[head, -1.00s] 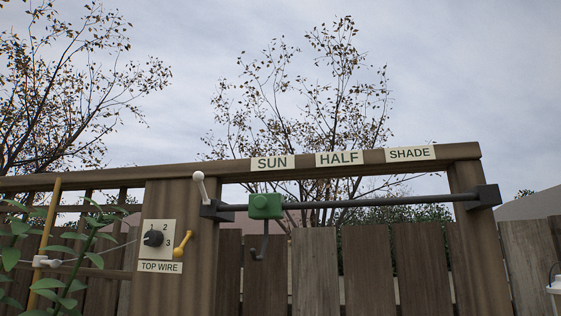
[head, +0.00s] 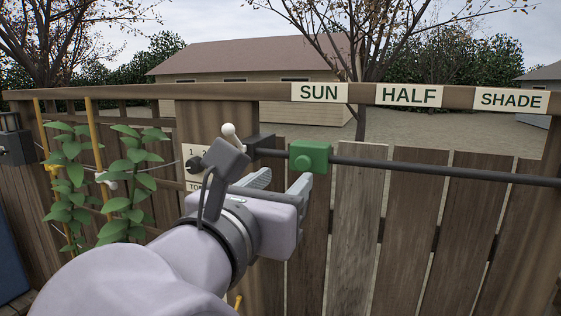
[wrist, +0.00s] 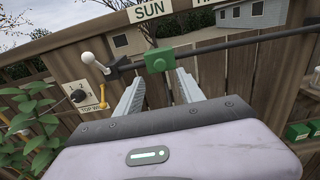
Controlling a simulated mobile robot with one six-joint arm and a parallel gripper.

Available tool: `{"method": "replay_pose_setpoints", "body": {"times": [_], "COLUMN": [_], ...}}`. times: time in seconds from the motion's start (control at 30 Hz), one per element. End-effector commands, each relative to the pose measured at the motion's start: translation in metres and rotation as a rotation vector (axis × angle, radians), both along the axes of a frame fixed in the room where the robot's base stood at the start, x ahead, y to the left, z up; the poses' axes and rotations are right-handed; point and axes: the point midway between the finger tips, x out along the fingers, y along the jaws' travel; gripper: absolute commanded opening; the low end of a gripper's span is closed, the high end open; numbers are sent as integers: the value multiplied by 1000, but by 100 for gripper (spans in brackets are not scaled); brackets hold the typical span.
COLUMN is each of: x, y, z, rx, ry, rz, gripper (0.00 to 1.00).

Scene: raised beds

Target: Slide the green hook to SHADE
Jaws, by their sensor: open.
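The green hook's block (head: 309,157) sits on the dark rail (head: 430,168), near the rail's left end and below the SUN sign (head: 319,92). The SHADE sign (head: 510,100) is at the far right of the top beam. My gripper (head: 282,182) is open, just below and left of the block in the head view. In the wrist view the block (wrist: 158,60) lies just beyond the two spread fingertips (wrist: 158,80), roughly centred between them. I cannot tell whether they touch it. The hook's hanging part is hidden in the head view.
The HALF sign (head: 409,94) is between the other two. A white-knobbed lever (head: 229,131) stands at the rail's left bracket. A numbered dial (wrist: 78,95) and yellow lever (wrist: 103,97) are left of my gripper. The rail right of the block looks clear.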

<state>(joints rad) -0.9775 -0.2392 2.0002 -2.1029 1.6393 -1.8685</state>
Motion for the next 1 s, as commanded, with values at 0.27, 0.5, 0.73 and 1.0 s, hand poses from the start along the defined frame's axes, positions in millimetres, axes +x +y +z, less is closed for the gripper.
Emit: {"method": "replay_pose_setpoints", "body": {"times": [0.27,0.5,0.73,1.0], "x": [60,74,74,73], "y": [-25,-30,-30,-30], "z": [2,0,0,0], "rx": [-1,1,0,0], "ry": [1,2,1,1], "rz": [-4,0,0,0], "gripper": [46,46,38,0]}}
